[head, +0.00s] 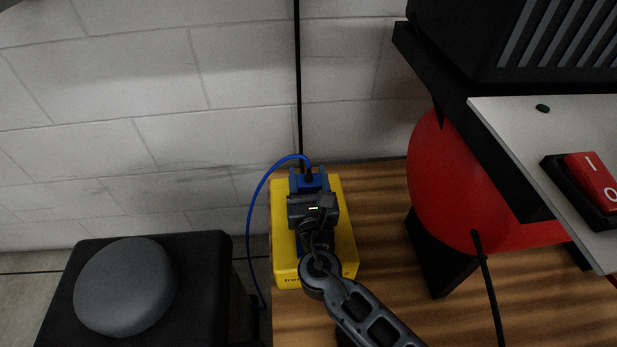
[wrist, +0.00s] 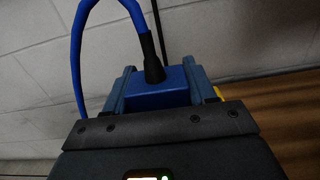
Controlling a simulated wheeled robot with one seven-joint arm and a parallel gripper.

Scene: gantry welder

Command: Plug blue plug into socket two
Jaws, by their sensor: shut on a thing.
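The blue plug (wrist: 160,88) sits between the fingers of my gripper (wrist: 158,92) in the wrist view, with a black strain relief and a blue cable rising from it. In the head view the blue plug (head: 311,181) shows at the far end of my gripper (head: 308,183), which is shut on it. The yellow socket box (head: 283,230) stands on the wooden bench beneath my gripper. My gripper and arm cover most of its top, so the sockets are hidden. I cannot tell whether the plug is in a socket or above it.
The blue cable (head: 250,225) loops down left of the box. A red tank (head: 435,180) and a panel with a red switch (head: 590,180) stand to the right. A black block with a grey round knob (head: 125,287) is at left. A white block wall (head: 150,100) rises behind.

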